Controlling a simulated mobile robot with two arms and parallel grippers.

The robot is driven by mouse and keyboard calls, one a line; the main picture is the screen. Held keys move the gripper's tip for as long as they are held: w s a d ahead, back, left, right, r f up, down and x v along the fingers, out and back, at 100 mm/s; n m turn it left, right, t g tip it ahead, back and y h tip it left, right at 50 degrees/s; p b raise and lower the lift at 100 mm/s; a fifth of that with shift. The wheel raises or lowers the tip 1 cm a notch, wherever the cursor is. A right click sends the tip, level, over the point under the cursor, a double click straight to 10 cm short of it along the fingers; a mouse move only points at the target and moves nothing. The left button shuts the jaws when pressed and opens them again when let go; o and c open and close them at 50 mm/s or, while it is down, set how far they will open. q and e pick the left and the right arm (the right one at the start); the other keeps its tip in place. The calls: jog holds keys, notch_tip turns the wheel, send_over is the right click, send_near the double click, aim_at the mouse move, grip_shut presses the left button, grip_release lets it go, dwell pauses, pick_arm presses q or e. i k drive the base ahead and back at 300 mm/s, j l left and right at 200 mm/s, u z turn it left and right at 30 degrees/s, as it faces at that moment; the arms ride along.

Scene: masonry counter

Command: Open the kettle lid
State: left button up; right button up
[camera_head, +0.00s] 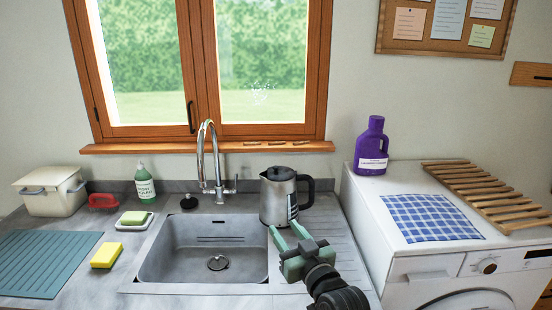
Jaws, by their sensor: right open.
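The kettle (276,200) is grey metal with a dark lid (278,173) and a black handle on its right side. It stands upright on the drainboard, right of the sink. The lid looks closed. My right gripper (286,232) is in front of the kettle, low near its base, with its green fingers apart and nothing between them. One finger overlaps the kettle's lower part in the picture; I cannot tell whether it touches. My left gripper is out of view.
The sink (160,262) with a tall tap (217,165) lies left of the kettle. A white washing machine (380,232) with a purple bottle (372,147) stands to the right. A yellow sponge (106,254) and a soap bottle (145,183) are on the left counter. The window is behind.

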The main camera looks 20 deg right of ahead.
aim_at(275, 174)
jog(key=i+l, duration=0.25)
jog(key=i, duration=0.2)
jog(key=i+l, duration=0.2)
jog(key=i, duration=0.25)
